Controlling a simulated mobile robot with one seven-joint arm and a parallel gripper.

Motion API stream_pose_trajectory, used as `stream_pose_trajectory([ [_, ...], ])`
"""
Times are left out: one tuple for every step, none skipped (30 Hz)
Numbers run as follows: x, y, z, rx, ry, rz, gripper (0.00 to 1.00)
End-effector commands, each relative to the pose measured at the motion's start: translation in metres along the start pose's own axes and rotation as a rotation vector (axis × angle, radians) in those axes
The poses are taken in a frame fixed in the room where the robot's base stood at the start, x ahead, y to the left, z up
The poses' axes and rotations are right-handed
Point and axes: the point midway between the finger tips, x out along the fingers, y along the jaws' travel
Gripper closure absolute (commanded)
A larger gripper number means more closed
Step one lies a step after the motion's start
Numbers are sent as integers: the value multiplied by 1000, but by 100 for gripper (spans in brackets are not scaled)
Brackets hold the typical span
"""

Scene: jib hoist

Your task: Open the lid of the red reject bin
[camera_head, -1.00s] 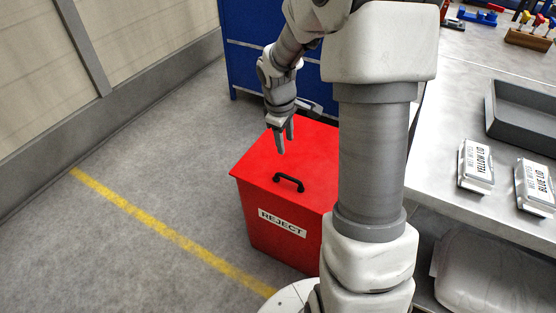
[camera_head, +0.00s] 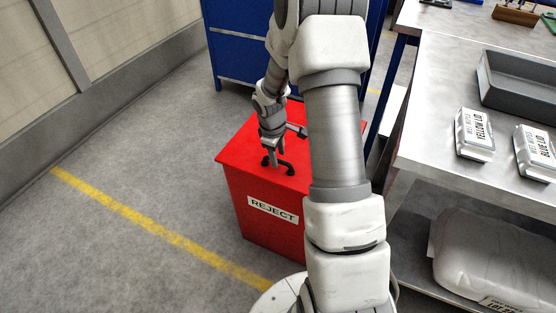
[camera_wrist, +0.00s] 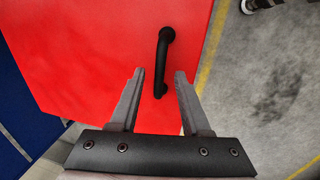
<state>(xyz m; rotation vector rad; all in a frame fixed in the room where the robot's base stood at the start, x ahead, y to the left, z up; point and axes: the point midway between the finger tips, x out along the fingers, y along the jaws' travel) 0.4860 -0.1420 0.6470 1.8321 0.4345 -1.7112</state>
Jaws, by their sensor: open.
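The red reject bin (camera_head: 262,215) stands on the floor with its lid (camera_head: 240,158) shut; the lid also shows in the wrist view (camera_wrist: 80,60). A black bar handle (camera_head: 288,168) sits on the lid near the label side; it also shows in the wrist view (camera_wrist: 163,62). My gripper (camera_head: 274,166) points down over the lid at the handle. In the wrist view my gripper (camera_wrist: 159,75) is open, with the near end of the handle between its fingertips. I cannot tell whether the fingers touch it. My arm hides the lid's right part.
A blue cabinet (camera_head: 235,50) is behind the bin. Floor to the left is clear, with a yellow line (camera_head: 150,225).

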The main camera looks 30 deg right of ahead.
Motion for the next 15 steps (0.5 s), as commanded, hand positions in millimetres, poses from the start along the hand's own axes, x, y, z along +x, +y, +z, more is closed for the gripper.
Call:
stream_pose_trajectory([
  [6,0,0,0,-1,-1,53],
  [8,0,0,0,-1,-1,53],
  [9,0,0,0,-1,0,53],
  [10,0,0,0,-1,0,53],
  [11,0,0,0,-1,0,53],
  [11,0,0,0,-1,0,53],
  [11,0,0,0,-1,0,53],
  [11,0,0,0,-1,1,53],
  [11,0,0,0,-1,1,53],
  [11,0,0,0,-1,1,53],
  [11,0,0,0,-1,0,53],
  [11,0,0,0,0,0,53],
  [11,0,0,0,0,0,55],
  [11,0,0,0,0,0,60],
  [11,0,0,0,0,0,67],
])
